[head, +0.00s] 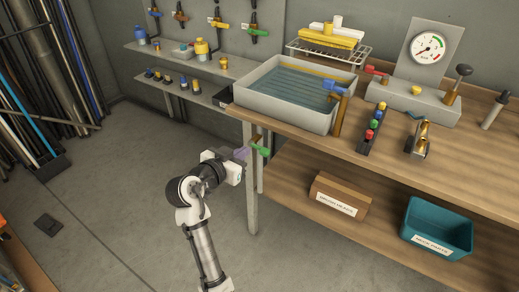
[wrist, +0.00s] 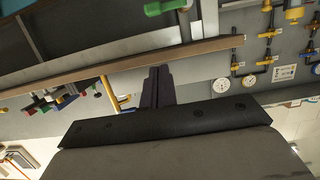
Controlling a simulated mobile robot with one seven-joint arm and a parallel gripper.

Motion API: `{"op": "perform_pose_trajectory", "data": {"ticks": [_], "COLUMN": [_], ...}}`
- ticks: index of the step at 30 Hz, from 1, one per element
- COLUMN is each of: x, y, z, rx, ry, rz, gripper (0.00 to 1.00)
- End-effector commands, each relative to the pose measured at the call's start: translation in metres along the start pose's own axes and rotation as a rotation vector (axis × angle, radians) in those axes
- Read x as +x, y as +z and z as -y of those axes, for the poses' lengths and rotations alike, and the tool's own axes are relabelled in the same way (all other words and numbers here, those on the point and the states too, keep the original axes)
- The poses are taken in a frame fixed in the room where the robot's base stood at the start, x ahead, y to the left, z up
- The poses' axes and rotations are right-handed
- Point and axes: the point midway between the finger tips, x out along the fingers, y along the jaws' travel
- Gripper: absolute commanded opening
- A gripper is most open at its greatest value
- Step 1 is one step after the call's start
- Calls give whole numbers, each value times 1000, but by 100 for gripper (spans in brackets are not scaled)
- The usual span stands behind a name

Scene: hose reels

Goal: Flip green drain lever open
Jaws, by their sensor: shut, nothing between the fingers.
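A green lever (head: 262,151) shows below the left front corner of the wash basin, beside the workbench leg. It is partly behind the bench edge and pipe. My gripper (head: 241,154) is just left of it at about the same height, and I cannot tell whether they touch. In the wrist view my gripper (wrist: 158,75) is shut with its dark fingers together and nothing between them. A green handle (wrist: 165,7) is at the top edge of that view, apart from the fingertips. The lever's pivot is hard to make out.
The grey basin (head: 262,121) holds water and stands on the wooden workbench (head: 395,145). A bench leg (head: 250,190) is close to my gripper. A brown box (head: 340,196) and a teal bin (head: 437,229) are on the lower shelf. The floor on the left is mostly clear.

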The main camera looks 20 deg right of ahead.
Motion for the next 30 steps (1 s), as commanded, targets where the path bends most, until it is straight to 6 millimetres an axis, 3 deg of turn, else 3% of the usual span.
{"op": "perform_pose_trajectory", "data": {"ticks": [8,22,24,30], "x": [9,102,103,108], "y": [-1,-3,12,33], "z": [0,0,1,2], "rx": [-1,-2,-5,-3], "ry": [-1,-1,-4,-5], "rz": [0,0,3,0], "gripper": [0,0,0,0]}}
